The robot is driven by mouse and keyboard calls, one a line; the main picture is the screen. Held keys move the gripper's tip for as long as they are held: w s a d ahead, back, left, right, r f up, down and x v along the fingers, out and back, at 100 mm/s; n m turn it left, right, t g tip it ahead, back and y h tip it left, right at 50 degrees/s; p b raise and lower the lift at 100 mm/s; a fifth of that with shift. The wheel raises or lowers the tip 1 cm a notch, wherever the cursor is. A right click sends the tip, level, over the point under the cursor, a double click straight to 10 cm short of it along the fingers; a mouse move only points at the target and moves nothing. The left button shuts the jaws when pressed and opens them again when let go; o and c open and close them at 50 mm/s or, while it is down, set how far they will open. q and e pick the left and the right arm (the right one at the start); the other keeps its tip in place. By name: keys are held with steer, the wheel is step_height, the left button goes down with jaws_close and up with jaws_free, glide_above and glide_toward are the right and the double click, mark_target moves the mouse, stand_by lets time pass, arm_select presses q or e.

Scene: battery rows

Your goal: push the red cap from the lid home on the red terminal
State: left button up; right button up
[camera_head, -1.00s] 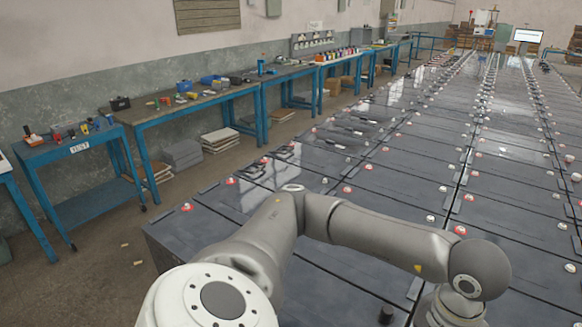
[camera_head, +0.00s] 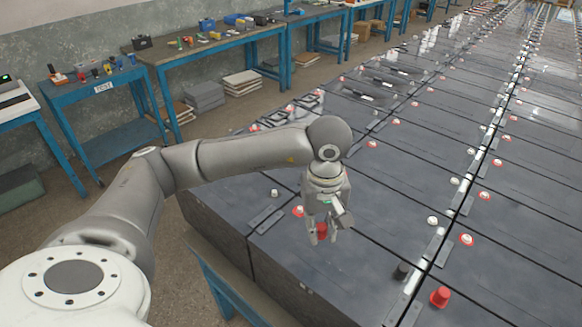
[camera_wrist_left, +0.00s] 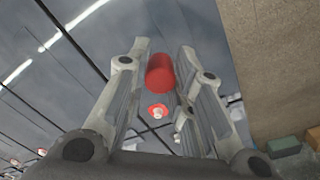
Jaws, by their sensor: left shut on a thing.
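My left gripper (camera_head: 322,236) points down over the near left batteries, shut on a red cap (camera_head: 321,230). In the left wrist view the red cap (camera_wrist_left: 160,72) sits between the fingertips of the gripper (camera_wrist_left: 163,62). A white terminal with a red ring (camera_head: 298,211) is just left of the gripper in the head view. A red-ringed terminal (camera_wrist_left: 157,111) also shows between the fingers in the wrist view, apart from the cap in the picture. The height of the cap above the battery top is hard to tell. My right gripper is out of view.
Another red cap (camera_head: 440,297) and a black cap (camera_head: 401,270) stand on the batteries at the lower right. Metal link bars (camera_head: 266,218) lie near the left edge.

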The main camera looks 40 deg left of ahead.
arm_select(q)
steer(key=w+a+n+p, duration=0.1)
steer(key=w+a+n, duration=0.1)
steer(key=n, duration=0.3)
steer(key=w+a+n+p, duration=0.1)
steer(key=w+a+n, duration=0.2)
steer(key=a+n, duration=0.2)
steer(key=w+a+r+n+p, duration=0.1)
steer(key=w+a+n, duration=0.1)
steer(key=n, duration=0.4)
steer(key=shift+w+a+n, duration=0.2)
steer(key=shift+a+n, duration=0.1)
steer(key=shift+a, duration=0.55)
steer(key=shift+f, duration=0.55)
steer(key=shift+f+b, duration=0.95)
steer(key=shift+f, duration=0.75)
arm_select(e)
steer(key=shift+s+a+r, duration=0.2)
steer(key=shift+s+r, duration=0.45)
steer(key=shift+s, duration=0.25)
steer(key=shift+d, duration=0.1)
